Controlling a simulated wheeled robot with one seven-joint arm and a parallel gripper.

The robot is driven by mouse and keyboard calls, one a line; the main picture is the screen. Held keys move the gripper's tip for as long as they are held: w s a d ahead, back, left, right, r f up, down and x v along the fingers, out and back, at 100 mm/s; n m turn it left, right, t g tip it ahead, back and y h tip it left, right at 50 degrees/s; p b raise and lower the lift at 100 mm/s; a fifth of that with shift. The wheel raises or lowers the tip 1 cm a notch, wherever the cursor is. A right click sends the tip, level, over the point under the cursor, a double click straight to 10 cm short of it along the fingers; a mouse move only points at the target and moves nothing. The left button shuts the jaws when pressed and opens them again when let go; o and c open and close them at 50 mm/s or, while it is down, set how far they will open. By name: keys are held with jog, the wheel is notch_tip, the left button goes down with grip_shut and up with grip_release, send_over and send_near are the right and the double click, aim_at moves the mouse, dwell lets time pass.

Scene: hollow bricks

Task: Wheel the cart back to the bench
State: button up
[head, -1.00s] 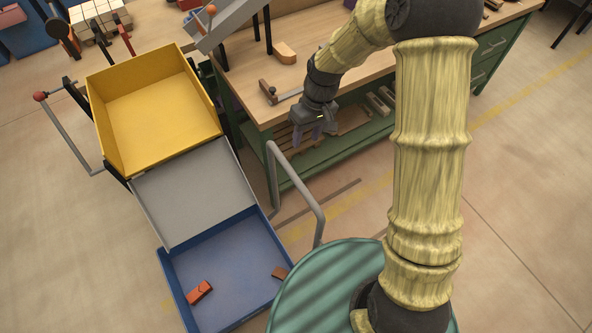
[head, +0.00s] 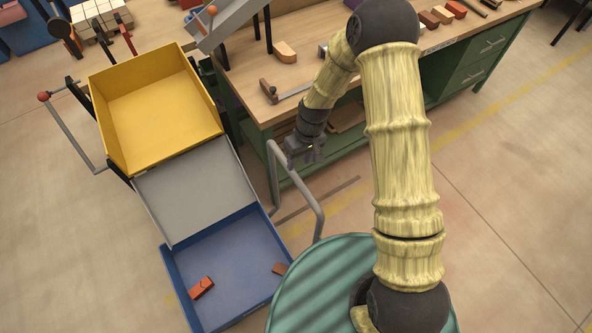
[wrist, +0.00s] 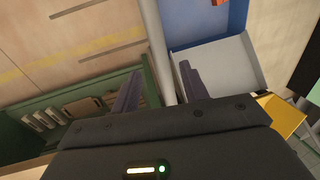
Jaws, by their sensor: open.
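The cart has a tilted yellow tray (head: 160,110), a grey panel (head: 195,190) and a low blue tray (head: 215,280). Its grey tube handle (head: 318,208) rises on the right side of the cart, near the bench (head: 262,100). My gripper (head: 304,158) is open at the upper part of this handle. In the wrist view the handle tube (wrist: 157,40) runs between the two purple fingers (wrist: 160,88), with space visible on both sides. Whether the fingers touch it cannot be told.
Orange-red bricks (head: 201,288) lie in the blue tray. A round green ribbed surface (head: 325,285) is close to the blue tray's right edge. A bar with a red knob (head: 43,97) stands out left of the cart. Floor at the right (head: 500,200) is clear.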

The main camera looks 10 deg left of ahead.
aim_at(295, 174)
jog(key=shift+s+a+f+p, duration=0.15)
jog(key=shift+a+f+p, duration=0.1)
jog(key=shift+f, duration=0.85)
jog(key=shift+s+a+f+p, duration=0.1)
jog(key=shift+f+p, duration=0.2)
jog(key=shift+f, duration=0.85)
jog(key=shift+s+a+f+p, duration=0.15)
jog(key=shift+a+f+p, duration=0.1)
jog(key=shift+f, duration=0.85)
grip_shut()
